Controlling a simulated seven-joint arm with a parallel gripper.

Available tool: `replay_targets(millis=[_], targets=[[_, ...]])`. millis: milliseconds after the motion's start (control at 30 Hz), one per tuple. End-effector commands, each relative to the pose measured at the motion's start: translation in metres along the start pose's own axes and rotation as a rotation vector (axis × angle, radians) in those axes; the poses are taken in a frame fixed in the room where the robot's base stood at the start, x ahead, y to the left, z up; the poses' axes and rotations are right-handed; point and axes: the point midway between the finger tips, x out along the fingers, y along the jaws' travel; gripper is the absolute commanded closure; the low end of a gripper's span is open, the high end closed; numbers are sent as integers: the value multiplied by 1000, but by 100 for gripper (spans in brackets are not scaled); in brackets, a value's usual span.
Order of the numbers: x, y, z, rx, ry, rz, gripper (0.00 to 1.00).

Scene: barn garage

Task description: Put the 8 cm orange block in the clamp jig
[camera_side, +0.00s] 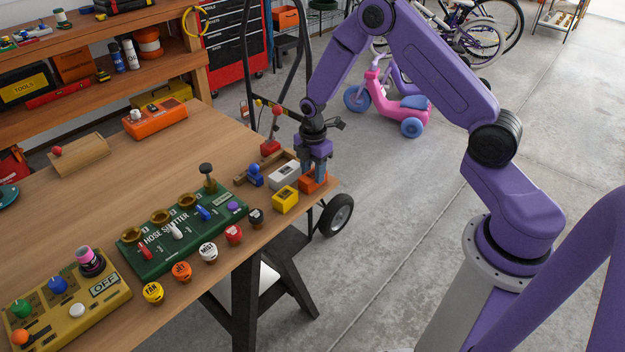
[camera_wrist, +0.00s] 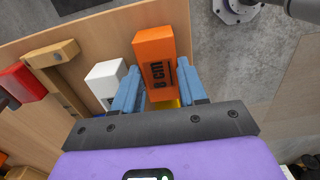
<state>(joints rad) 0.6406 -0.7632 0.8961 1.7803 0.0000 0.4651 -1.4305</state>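The orange block (camera_wrist: 154,48), marked "8 cm", sits near the bench's edge; it also shows in the side view (camera_side: 312,184). My gripper (camera_side: 315,171) points down at it. In the wrist view my gripper's two blue fingers (camera_wrist: 158,80) are apart, one at each side of the block. Whether they press on it or leave a small gap cannot be told. The wooden clamp jig (camera_wrist: 48,55) is to the left in the wrist view, with a red part beside it. In the side view it is partly behind the white block and my gripper.
A white block (camera_side: 284,175) and a yellow block (camera_side: 286,199) stand close to the orange one. A blue-knobbed piece (camera_side: 254,175) and a red-handled clamp (camera_side: 270,147) are near. The green hose splitter box (camera_side: 180,237) lies further left. The bench's edge is just to the right.

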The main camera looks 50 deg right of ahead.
Motion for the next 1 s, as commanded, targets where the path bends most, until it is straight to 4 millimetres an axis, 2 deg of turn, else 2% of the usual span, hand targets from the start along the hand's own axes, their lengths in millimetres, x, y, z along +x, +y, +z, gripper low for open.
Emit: replay_targets(millis=[167,1000], targets=[[-3,0,0,0,0,1,95],[-46,0,0,0,0,2,95]])
